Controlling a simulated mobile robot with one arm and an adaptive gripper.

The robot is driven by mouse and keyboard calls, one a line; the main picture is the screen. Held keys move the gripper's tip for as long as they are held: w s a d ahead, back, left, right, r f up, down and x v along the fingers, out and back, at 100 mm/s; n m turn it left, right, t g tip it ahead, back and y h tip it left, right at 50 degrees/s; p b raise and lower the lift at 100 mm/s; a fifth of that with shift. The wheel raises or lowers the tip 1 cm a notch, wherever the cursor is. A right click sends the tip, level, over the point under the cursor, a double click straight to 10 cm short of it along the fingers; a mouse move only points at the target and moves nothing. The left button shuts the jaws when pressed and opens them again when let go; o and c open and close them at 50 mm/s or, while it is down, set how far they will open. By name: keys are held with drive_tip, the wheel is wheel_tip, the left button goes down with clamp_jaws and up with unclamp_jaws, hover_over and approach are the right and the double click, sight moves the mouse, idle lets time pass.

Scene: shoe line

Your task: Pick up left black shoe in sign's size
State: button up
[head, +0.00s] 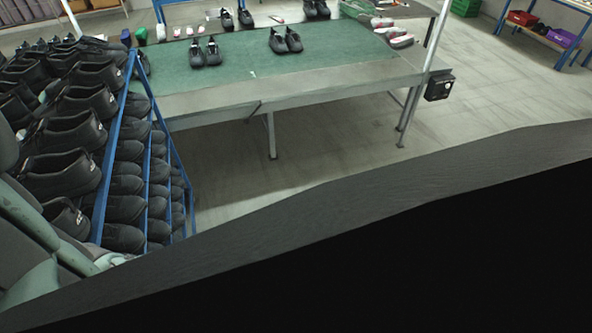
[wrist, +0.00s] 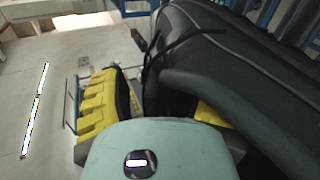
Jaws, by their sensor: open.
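In the wrist view a black shoe (wrist: 235,65) is very close and fills the upper right. My gripper (wrist: 156,107) is open, with one yellow-padded finger at the left of the shoe's near end and the other partly hidden behind the shoe. Whether either finger touches the shoe I cannot tell. In the head view many black shoes (head: 62,140) stand in rows on a blue-framed rack (head: 113,140) at the left. My grey-green arm shows at the lower left; my gripper cannot be made out there. No readable size sign is in view.
A table with a green mat (head: 240,72) stands beyond the rack, with pairs of black shoes (head: 285,40) on it. A black box (head: 439,87) is at its right end post. Open floor (head: 500,100) lies to the right. A dark surface fills the lower right.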

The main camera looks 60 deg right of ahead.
drive_tip(key=shift+w+a+f, duration=0.1)
drive_tip(key=shift+a+f, duration=0.1)
drive_tip(key=shift+a, duration=0.1)
drive_tip(key=shift+d, duration=0.1)
clamp_jaws()
idle(0.4)
